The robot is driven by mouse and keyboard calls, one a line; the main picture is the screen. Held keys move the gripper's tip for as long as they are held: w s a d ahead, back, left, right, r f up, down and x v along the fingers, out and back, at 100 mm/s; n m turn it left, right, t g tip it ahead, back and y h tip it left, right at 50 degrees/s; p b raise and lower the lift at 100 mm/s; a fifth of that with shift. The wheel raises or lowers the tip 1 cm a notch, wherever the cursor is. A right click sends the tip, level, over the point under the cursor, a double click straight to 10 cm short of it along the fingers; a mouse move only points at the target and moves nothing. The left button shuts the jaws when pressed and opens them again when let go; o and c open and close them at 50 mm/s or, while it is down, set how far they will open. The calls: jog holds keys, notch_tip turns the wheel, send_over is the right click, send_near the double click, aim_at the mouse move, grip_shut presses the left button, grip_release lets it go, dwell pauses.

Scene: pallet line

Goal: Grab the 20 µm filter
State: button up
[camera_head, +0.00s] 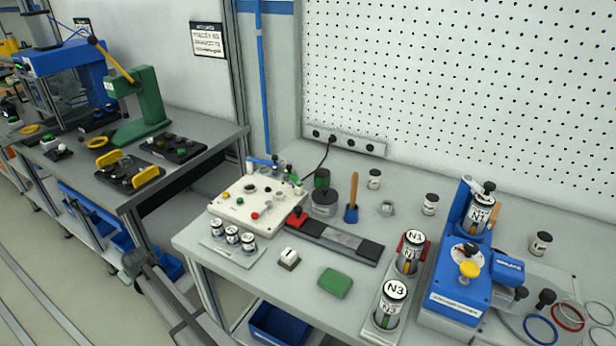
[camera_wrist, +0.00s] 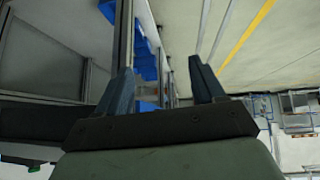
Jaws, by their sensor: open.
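No label reading 20 µm is legible, so I cannot tell which item is that filter. In the head view, small white-and-dark labelled cylinders stand on the right bench: one at the back (camera_head: 375,179), one at centre right (camera_head: 430,204) and one at far right (camera_head: 541,243). Three similar small cylinders (camera_head: 232,236) stand in a row on a pale plate at the front left. Larger cylinders marked N1 (camera_head: 412,250) and N3 (camera_head: 391,303) stand in a holder. My gripper (camera_wrist: 163,82) shows in the wrist view, its two fingers apart with nothing between them, away from the bench top.
A white control box (camera_head: 258,207) with buttons stands on the bench's left. A blue machine (camera_head: 455,290) stands at right, beside the N1 and N3 holder. A green pad (camera_head: 335,283) lies near the front edge. Blue bins (camera_head: 275,324) sit below. The bench's back middle is fairly open.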

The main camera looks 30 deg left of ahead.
jog(key=w+a+r+n, duration=0.1)
jog(key=a+r+n, duration=0.15)
jog(key=r, duration=0.35)
jog(key=w+a+r+n+g, duration=0.1)
jog(key=a+r, duration=0.3)
jog(key=r, duration=0.3)
jog(key=w+a+r+n, duration=0.1)
jog(key=a+r, duration=0.2)
jog(key=r, duration=0.3)
jog(key=w+d+r+n+h, duration=0.1)
jog(key=w+d+r, duration=0.2)
jog(key=w+d, duration=0.35)
jog(key=w+d+r+n+h, duration=0.1)
jog(key=w+d+r, duration=0.2)
jog(key=w, duration=0.7)
jog(key=w+d+r, duration=0.4)
jog(key=w+d, duration=0.1)
jog(key=w, duration=0.3)
notch_tip(320, 180, up, 4)
jog(key=m+h, duration=0.6)
jog(key=m, duration=0.1)
send_over(375, 172)
notch_tip(375, 172, down, 13)
jog(key=shift+f, duration=0.15)
